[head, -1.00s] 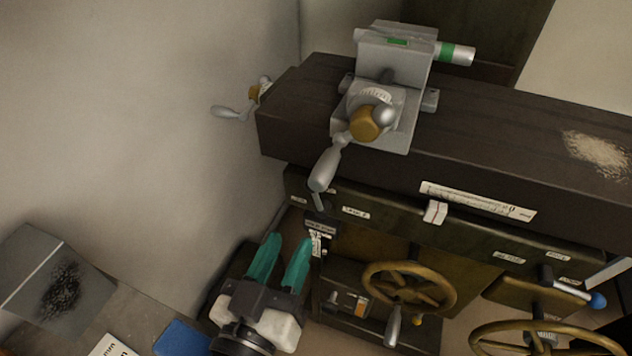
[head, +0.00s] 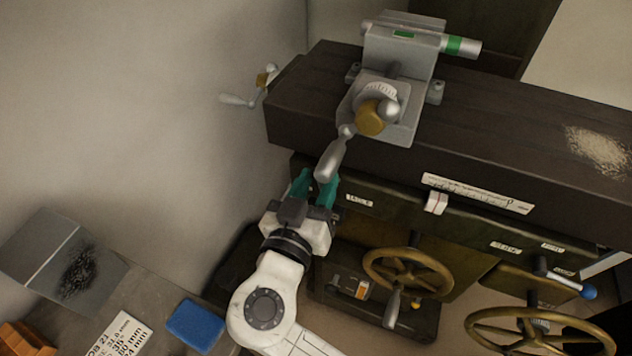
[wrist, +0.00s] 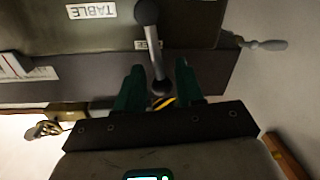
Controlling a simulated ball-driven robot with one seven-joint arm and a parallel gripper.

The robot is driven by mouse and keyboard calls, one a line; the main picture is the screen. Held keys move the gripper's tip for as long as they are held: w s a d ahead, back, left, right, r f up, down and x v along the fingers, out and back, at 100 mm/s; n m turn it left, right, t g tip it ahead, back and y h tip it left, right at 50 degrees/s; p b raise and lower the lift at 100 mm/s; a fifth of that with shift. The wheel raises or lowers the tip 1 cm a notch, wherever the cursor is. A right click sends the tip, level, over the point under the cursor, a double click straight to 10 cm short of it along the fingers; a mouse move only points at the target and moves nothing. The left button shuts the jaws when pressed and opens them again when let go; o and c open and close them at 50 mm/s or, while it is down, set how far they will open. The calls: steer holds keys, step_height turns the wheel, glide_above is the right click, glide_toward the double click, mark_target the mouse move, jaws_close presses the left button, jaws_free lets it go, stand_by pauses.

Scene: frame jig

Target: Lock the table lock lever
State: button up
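The table lock lever (wrist: 155,50) shows in the wrist view beside the upside-down TABLE label (wrist: 91,10). In the head view my gripper (head: 315,187) is at the left end of the machine front, just below the silver crank handle. The lever is hidden there by my fingers.
The silver crank handle (head: 330,160) hangs close above my fingertips. The dark table beam (head: 470,125) runs above. Brass handwheels (head: 408,273) and a blue-knobbed lever (head: 570,284) are right. A blue block (head: 196,326) lies on the bench at lower left.

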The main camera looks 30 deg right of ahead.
steer(key=shift+c, duration=0.4)
jaws_close()
steer(key=shift+a, duration=0.1)
steer(key=w+a+f+n+p, duration=0.1)
steer(key=w+f+n+p, duration=0.1)
steer(key=n, duration=0.5)
steer(key=w+a+f+n+g+p, duration=0.1)
steer(key=f+n, duration=0.3)
steer(key=n, duration=0.4)
steer(key=shift+w+a+n+p, duration=0.3)
steer(key=shift+w+a+p, duration=0.2)
steer(key=shift+w+p, duration=0.05)
stand_by(0.4)
steer(key=shift+o, duration=0.4)
jaws_free()
